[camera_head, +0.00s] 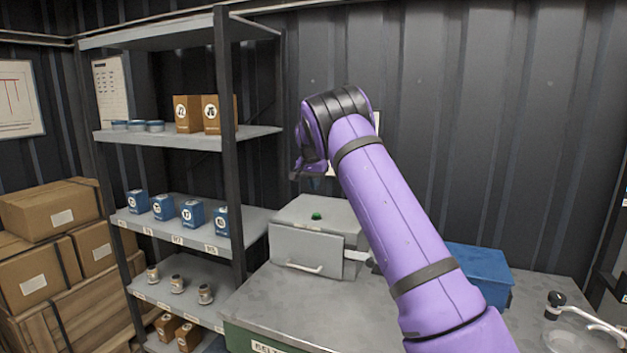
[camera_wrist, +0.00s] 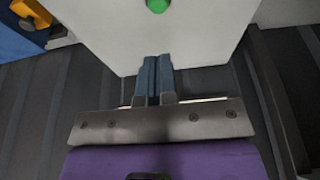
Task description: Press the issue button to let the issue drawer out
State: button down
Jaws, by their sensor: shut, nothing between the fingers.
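The grey issue box (camera_head: 290,242) stands on the counter in the head view. A green button (camera_head: 316,216) sits on its top. The box's front has a pale bar handle (camera_head: 303,268), and I see no drawer standing out there. In the wrist view the green button (camera_wrist: 157,5) is cut by the top edge, on the pale box top (camera_wrist: 150,35). My gripper (camera_wrist: 153,62) is shut and empty, its fingers side by side, pointing toward the button but apart from it in the picture. In the head view my gripper is mostly hidden by my wrist, above the box.
A shelf rack (camera_head: 230,150) with blue and brown boxes stands left of the counter. A blue bin (camera_head: 480,272) sits on the counter (camera_head: 290,310) right of the box, partly behind my arm. A metal lever (camera_head: 585,318) is at the right. The counter's front is clear.

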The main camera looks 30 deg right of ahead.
aim_at(316, 214)
jog(key=x, duration=0.8)
jog(key=shift+s+a+f, duration=0.25)
jog(key=shift+a+f, duration=0.05)
jog(key=shift+f, duration=0.4)
